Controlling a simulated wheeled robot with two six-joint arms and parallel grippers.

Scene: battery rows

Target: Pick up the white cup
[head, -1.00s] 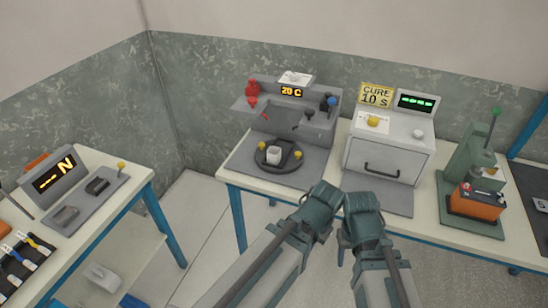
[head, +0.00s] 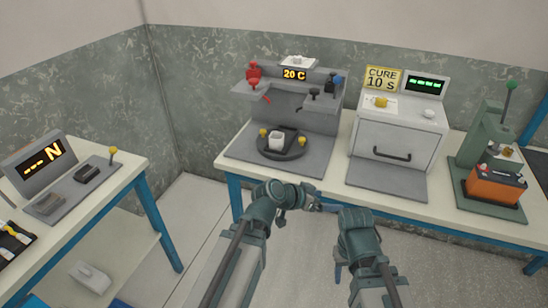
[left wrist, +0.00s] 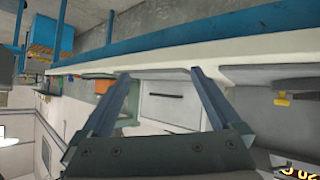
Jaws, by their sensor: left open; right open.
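The white cup (head: 277,141) stands upright on a dark round turntable (head: 298,153) with yellow knobs, in front of the grey station marked 20 C. My left gripper (head: 318,204) is below and to the right of the cup in the head view, by the table's front edge, clear of the cup. In the left wrist view its two fingers (left wrist: 160,75) are spread with nothing between them. I cannot make out the cup in that view. My right gripper (head: 339,268) is lower, in front of the table, mostly hidden by its own arm; it holds nothing that I can see.
The grey station (head: 320,112) rises behind the turntable. A white cure oven (head: 395,140) stands to its right, then a green press (head: 481,140) with an orange battery (head: 495,187). A separate bench (head: 128,165) is at left, with open floor between.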

